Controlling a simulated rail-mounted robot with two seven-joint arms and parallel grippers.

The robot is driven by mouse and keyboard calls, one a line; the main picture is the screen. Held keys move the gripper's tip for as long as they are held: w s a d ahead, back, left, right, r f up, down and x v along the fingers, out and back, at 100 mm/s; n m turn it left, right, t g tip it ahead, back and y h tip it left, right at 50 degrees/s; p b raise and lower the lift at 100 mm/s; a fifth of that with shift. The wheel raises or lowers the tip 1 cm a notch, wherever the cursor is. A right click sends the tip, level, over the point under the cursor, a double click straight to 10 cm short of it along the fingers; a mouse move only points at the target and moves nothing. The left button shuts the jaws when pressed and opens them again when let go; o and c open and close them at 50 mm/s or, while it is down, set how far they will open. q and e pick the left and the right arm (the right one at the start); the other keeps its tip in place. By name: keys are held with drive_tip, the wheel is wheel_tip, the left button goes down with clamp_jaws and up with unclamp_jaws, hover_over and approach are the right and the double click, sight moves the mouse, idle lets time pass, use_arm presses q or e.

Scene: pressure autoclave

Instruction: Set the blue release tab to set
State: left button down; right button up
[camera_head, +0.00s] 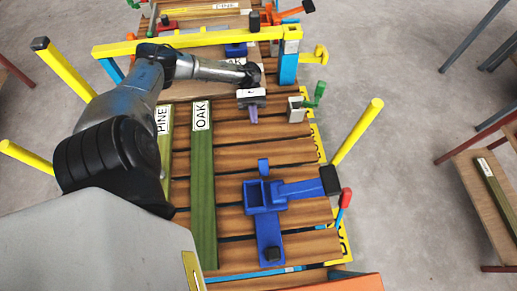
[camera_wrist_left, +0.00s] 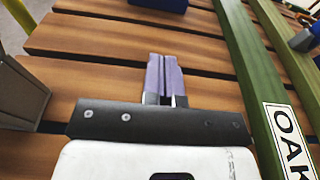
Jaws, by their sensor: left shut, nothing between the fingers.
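A blue part (camera_wrist_left: 160,4) shows at that view's top edge. My right gripper is not in view.
Green boards labelled OAK (camera_head: 204,205) and PINE (camera_head: 166,145) lie left of the fixture. A yellow beam (camera_head: 190,39) on a blue post (camera_head: 288,68) crosses beyond my left gripper. A grey block with a green lever (camera_head: 297,108) stands close to its right. Yellow posts rise at the sides.

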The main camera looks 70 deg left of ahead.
use_arm(q)
approach(260, 162)
drive_tip(key=d+f, duration=0.2)
drive_tip(key=f, duration=0.1)
drive_tip(key=d+f, duration=0.1)
drive_tip(key=shift+s+f, duration=0.35)
drive_tip(key=shift+s+d+r, duration=0.2)
drive_tip(key=shift+d+r, duration=0.5)
drive_tip(key=shift+s+d+r, duration=0.15)
drive_tip(key=shift+d+r, duration=0.35)
drive_tip(key=shift+d, duration=0.15)
